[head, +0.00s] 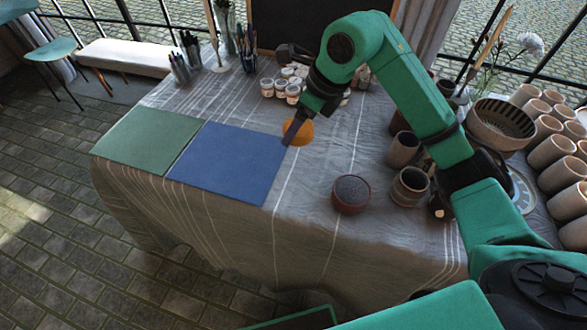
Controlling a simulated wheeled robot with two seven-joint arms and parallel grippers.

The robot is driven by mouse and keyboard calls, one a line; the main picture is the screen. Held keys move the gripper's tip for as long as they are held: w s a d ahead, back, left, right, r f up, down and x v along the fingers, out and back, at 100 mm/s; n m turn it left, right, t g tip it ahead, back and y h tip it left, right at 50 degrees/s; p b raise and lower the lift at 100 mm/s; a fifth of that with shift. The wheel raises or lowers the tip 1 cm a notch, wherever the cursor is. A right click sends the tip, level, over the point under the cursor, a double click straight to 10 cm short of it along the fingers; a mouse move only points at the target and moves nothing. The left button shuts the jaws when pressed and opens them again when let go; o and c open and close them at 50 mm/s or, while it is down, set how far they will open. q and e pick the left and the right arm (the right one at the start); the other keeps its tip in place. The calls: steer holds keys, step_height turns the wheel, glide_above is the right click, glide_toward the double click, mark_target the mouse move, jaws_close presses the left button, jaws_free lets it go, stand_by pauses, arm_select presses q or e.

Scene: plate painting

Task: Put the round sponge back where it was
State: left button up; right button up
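The round orange sponge (302,133) is on the grey cloth-covered table, just right of the blue square mat's upper right corner. My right gripper (291,134) reaches down to it from above. Its dark fingers overlap the sponge's left side in the head view and hide part of it. I cannot tell whether the fingers close on the sponge or only stand in front of it. The blue mat (228,163) lies flat, with a green mat (148,139) to its left. My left gripper is not in view.
Small paint jars (281,88) stand behind the sponge. A dark red bowl (350,194) and brown cups (410,186) stand to the front right. Several clay pots (550,152) line the right side. Both mats look bare. The cloth between sponge and red bowl is clear.

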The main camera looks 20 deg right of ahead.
glide_above(293, 184)
steer(key=s+d, duration=0.1)
steer(key=s, duration=0.1)
step_height(293, 184, down, 8)
steer(key=f, duration=0.3)
steer(key=f+p, duration=0.1)
steer(key=f, duration=0.2)
steer(key=w+f, duration=0.1)
steer(key=f, duration=0.2)
steer(key=shift+f, duration=0.5)
steer(key=o, duration=1.2)
steer(key=shift+r+p, duration=0.3)
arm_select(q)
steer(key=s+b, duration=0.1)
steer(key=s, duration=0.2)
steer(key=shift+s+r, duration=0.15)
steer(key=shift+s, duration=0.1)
arm_select(e)
steer(key=v, duration=1.2)
steer(key=shift+d+f, duration=0.1)
steer(key=shift+f, duration=0.05)
